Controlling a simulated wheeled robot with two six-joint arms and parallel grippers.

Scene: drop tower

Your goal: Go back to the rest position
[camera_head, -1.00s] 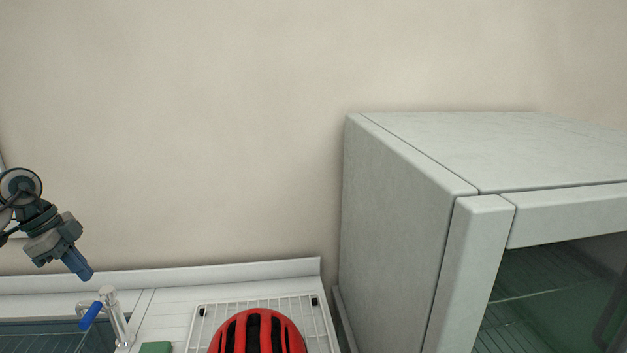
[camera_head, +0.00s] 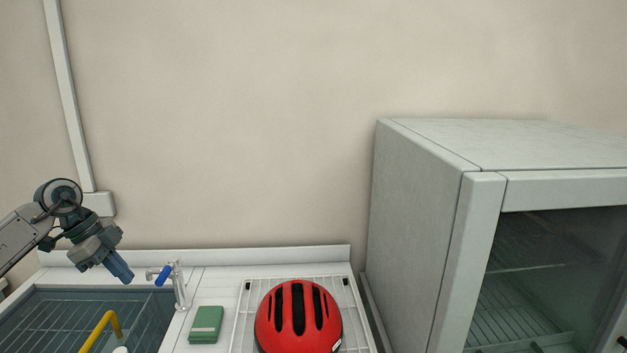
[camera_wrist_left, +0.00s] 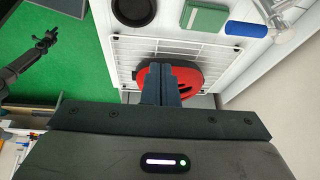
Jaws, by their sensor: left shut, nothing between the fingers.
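My left gripper (camera_head: 122,271) hangs in the air at the left of the head view, over the sink's right part near the tap. Its blue fingers point down and to the right. In the left wrist view its fingers (camera_wrist_left: 159,84) are together with nothing between them, and the red helmet shows behind them. A dark arm end that looks like my right gripper (camera_wrist_left: 42,42) shows small at the left of that view, over a green floor. Its jaws are too small to judge. The head view does not show it.
A red helmet (camera_head: 298,318) sits on a white wire rack (camera_head: 242,318). Left of it are a green box (camera_head: 206,325), a tap (camera_head: 180,290) with a blue handle and a sink (camera_head: 150,325) with a yellow handle-like bar (camera_head: 103,328). A grey glass-fronted cabinet (camera_head: 420,220) stands right.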

